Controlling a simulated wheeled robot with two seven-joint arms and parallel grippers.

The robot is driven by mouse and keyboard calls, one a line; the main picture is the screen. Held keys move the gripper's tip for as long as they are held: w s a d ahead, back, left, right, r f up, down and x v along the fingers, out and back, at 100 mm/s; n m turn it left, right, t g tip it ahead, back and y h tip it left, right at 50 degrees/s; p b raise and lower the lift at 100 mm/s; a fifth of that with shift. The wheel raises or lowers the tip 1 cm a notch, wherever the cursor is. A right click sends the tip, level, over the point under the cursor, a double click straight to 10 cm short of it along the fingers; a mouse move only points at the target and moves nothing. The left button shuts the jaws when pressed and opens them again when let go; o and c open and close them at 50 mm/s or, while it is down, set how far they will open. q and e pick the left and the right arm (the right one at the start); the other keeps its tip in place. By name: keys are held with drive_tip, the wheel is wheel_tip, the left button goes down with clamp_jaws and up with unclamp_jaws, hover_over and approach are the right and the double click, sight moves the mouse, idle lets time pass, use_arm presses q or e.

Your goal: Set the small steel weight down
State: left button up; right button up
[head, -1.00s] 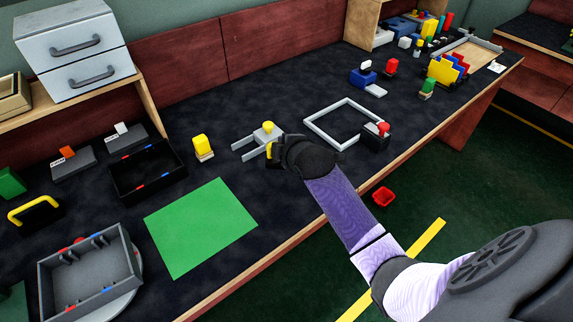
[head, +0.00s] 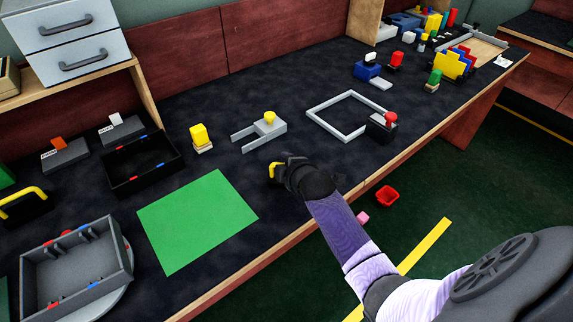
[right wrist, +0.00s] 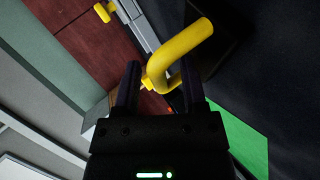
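A piece with a yellow loop handle, which I take for the small steel weight (right wrist: 186,47), is at my right gripper (right wrist: 160,85). In the right wrist view the handle passes between the two fingers, with a dark body behind it. In the head view only a bit of the yellow handle (head: 274,171) shows at the right gripper (head: 281,172), above the table's front part. The gripper mostly hides the piece, and I cannot tell whether its base touches the table. My left gripper is not in view.
A grey fork with a yellow knob (head: 262,130) lies just behind the right gripper. A green mat (head: 197,221) lies to the left, and a grey square frame (head: 318,122) to the right. The table's front edge (head: 262,262) is close. Dark tabletop between mat and frame is partly clear.

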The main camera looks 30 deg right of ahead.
drive_tip(key=shift+r, duration=0.15)
drive_tip(key=shift+s+r+p, duration=0.2)
drive_tip(key=shift+r+p, duration=0.05)
drive_tip(key=shift+p, duration=0.05)
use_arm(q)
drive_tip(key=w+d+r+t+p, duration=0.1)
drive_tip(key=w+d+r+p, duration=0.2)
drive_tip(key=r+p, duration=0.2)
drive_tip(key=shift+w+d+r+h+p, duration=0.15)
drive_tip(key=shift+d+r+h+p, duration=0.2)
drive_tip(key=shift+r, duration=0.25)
use_arm(e)
drive_tip(key=v, duration=1.1)
drive_tip(key=shift+s, duration=0.15)
